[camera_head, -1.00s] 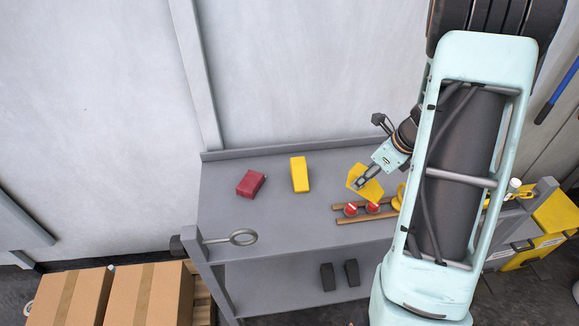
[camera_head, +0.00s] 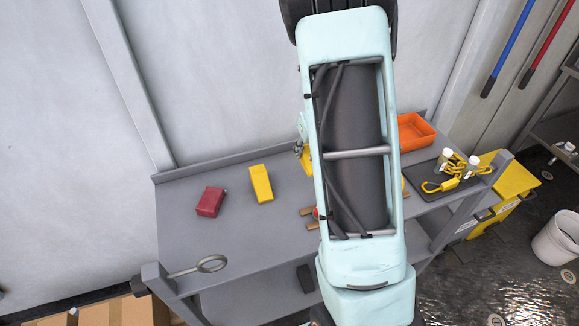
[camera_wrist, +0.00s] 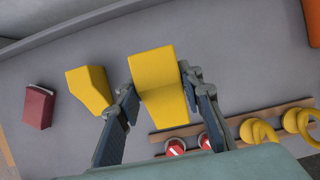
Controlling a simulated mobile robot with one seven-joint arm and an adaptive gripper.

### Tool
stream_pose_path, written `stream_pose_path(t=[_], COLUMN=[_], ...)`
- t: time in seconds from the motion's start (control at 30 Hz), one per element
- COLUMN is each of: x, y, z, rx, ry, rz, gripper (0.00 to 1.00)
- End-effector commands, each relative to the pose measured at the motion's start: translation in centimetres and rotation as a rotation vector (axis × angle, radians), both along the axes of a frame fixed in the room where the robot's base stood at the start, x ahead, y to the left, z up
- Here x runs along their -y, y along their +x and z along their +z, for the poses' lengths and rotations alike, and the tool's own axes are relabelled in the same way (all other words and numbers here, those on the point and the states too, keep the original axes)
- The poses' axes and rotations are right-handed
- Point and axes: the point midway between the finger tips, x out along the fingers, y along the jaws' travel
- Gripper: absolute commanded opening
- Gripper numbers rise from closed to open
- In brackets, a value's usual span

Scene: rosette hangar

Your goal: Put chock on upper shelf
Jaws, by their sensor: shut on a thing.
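A yellow chock (camera_wrist: 158,75) is between the two fingers of my gripper (camera_wrist: 160,88) in the wrist view, over the grey upper shelf (camera_wrist: 60,150). In the head view my arm hides most of the held chock; only a yellow sliver (camera_head: 305,158) shows. Another yellow chock (camera_head: 261,183) lies on the upper shelf (camera_head: 235,235), left of my gripper; it also shows in the wrist view (camera_wrist: 90,88). I cannot tell whether the held chock touches the shelf.
A red block (camera_head: 210,201) lies further left. Wooden strips (camera_wrist: 230,124) with red-topped things and yellow rings (camera_wrist: 258,130) lie close right. An orange bin (camera_head: 415,132) and dark tray (camera_head: 432,183) are at the right. A dark block (camera_head: 306,278) is on the lower shelf.

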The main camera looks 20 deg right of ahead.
Motion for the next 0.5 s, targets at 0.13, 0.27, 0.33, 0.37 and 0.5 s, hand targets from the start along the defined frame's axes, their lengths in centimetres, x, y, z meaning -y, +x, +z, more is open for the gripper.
stream_pose_path(t=[0.13, 0.27, 0.33, 0.37, 0.5], x=[-1.7, -2.6, -2.8, -2.9, -3.7], y=[1.5, 2.3, 2.6, 2.6, 3.1], z=[-3.1, -4.5, -4.8, -4.9, -6.4], rx=[-0.003, -0.001, 0.001, 0.001, -0.002], ry=[0.001, 0.0, -0.001, -0.001, 0.001], rz=[0.001, 0.001, 0.001, 0.001, 0.0], gripper=[0.03, 0.03, 0.03, 0.03, 0.03])
